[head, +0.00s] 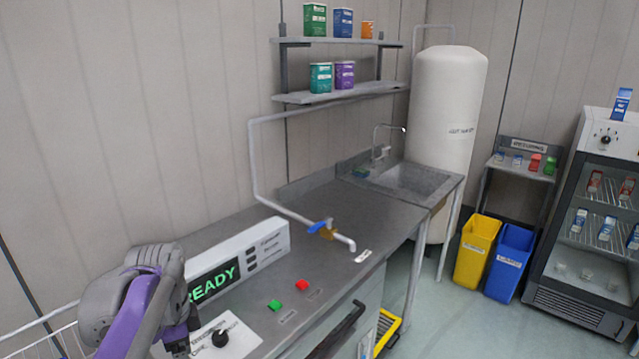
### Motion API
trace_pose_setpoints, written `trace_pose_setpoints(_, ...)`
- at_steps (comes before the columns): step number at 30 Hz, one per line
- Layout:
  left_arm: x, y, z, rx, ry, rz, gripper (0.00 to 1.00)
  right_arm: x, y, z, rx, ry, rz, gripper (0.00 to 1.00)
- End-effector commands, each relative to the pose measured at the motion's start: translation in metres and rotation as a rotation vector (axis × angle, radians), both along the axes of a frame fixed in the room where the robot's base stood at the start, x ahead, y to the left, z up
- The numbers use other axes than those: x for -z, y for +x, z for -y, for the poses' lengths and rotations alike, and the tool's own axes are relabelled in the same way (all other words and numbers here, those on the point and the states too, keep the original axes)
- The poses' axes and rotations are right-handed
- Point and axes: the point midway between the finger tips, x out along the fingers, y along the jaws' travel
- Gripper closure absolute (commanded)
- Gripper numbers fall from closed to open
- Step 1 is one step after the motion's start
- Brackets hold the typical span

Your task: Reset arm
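My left arm (132,292), grey and purple, rises into the lower left corner of the head view. It bends at the top, and its far part points down in front of the counter's control panel. No gripper fingers can be made out at its lower end, which runs close to the bottom edge of the picture. My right arm and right gripper are not in this view.
A steel counter (330,215) holds a box with a green READY display (213,282), a green button (275,305), a red button (302,285) and a blue-handled tap (320,226). Yellow (476,252) and blue (509,263) bins and a fridge (590,230) stand right. Floor between is clear.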

Motion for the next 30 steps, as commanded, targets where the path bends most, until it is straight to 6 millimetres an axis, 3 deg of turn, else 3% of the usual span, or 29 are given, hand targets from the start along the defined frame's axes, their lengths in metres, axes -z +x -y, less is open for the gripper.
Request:
trace_pose_setpoints(8,0.037,-0.054,0.031,-0.368,-0.015,0.159,0.19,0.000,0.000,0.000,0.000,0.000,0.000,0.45)
trace_pose_setpoints(18,0.117,-0.137,0.064,-0.929,-0.189,0.379,0.19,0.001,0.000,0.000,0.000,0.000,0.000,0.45)
trace_pose_setpoints(23,0.135,-0.153,0.069,-1.054,-0.252,0.414,0.19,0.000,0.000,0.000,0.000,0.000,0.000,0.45)
trace_pose_setpoints(30,0.138,-0.155,0.070,-1.078,-0.265,0.419,0.19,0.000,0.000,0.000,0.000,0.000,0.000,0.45)
